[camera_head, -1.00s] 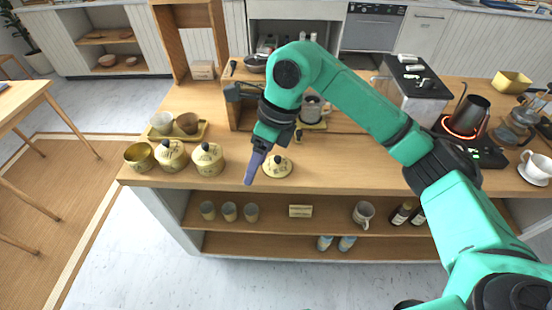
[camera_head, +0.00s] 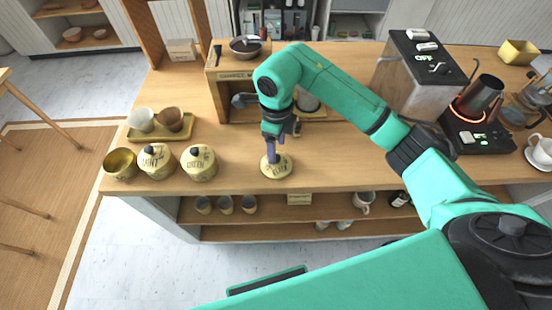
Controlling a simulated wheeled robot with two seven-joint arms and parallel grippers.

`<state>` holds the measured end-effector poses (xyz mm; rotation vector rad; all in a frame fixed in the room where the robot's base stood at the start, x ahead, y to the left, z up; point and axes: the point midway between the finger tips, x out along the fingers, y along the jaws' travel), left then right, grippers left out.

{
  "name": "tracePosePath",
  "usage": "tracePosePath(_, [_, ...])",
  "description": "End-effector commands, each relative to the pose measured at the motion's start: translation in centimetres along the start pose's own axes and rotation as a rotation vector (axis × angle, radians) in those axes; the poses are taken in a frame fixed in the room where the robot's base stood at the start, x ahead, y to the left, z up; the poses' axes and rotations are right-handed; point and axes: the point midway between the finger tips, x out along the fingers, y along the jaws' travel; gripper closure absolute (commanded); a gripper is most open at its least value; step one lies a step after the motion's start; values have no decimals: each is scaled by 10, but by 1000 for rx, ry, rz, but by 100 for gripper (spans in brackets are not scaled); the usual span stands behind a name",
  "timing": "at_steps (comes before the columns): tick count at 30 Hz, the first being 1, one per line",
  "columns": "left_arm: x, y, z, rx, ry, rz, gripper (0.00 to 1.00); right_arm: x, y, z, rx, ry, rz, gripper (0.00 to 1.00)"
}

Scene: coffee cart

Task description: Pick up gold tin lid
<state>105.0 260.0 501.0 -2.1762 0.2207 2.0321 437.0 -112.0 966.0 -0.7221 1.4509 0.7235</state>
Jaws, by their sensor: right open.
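The gold tin lid (camera_head: 283,168) lies on the wooden counter near its front edge, with dark lettering on it. My right gripper (camera_head: 271,156) points down over the middle of the lid and is open. Its purple fingers hide the lid's middle, so I cannot tell whether they touch it. An open gold tin (camera_head: 121,165) without a lid stands at the left end of the counter. My left gripper is not in view.
A tray (camera_head: 189,130) with two cups stands behind the tins. A wooden box (camera_head: 222,88) is behind my right gripper, and a grinder (camera_head: 396,85) and a glowing heater (camera_head: 480,143) stand to the right. The counter between the green tin and the lid is clear.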

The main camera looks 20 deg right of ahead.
Motion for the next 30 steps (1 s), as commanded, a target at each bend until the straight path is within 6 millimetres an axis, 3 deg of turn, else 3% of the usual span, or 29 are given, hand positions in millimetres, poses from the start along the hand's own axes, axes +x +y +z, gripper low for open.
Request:
tracePosePath(1, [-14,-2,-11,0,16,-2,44,3,3,-1,0,5,7,32])
tracePosePath(4, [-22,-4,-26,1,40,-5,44,25,4,0,0,3,6,32])
tracePosePath(7, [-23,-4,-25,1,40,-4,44,37,3,0,0,1,2,32])
tracePosePath(12, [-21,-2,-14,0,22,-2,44,40,2,0,0,0,0,32])
tracePosePath(13, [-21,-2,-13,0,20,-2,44,40,2,0,0,0,1,36])
tracePosePath(18, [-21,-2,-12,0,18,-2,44,40,2,0,0,0,1,100])
tracePosePath(30, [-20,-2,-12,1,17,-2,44,40,3,0,0,3,2,100])
